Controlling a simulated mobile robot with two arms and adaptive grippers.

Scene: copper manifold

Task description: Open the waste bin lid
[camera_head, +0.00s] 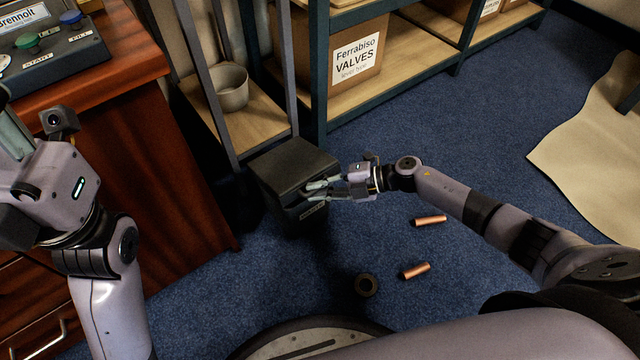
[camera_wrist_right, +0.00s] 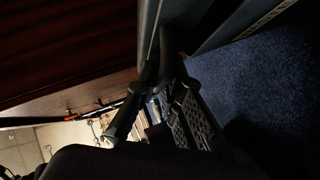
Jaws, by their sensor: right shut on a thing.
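The waste bin (camera_head: 300,212) is a dark box on the blue carpet, with its black lid (camera_head: 291,163) lying shut on top. My right gripper (camera_head: 311,190) reaches in from the right and is shut on the front edge of the lid. In the right wrist view, the fingers (camera_wrist_right: 160,88) close around a dark edge; the contact itself is in shadow. My left gripper (camera_head: 14,150) is at the left edge, away from the bin, with its fingertips partly cut off. Whether it is open or shut does not show.
A wooden cabinet (camera_head: 130,190) with a control box (camera_head: 45,50) stands at the left. A shelf unit (camera_head: 318,75) with a grey pot (camera_head: 231,88) and a valve carton (camera_head: 355,50) is behind the bin. Copper pipes (camera_head: 430,221) and a dark ring (camera_head: 367,285) lie on the carpet.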

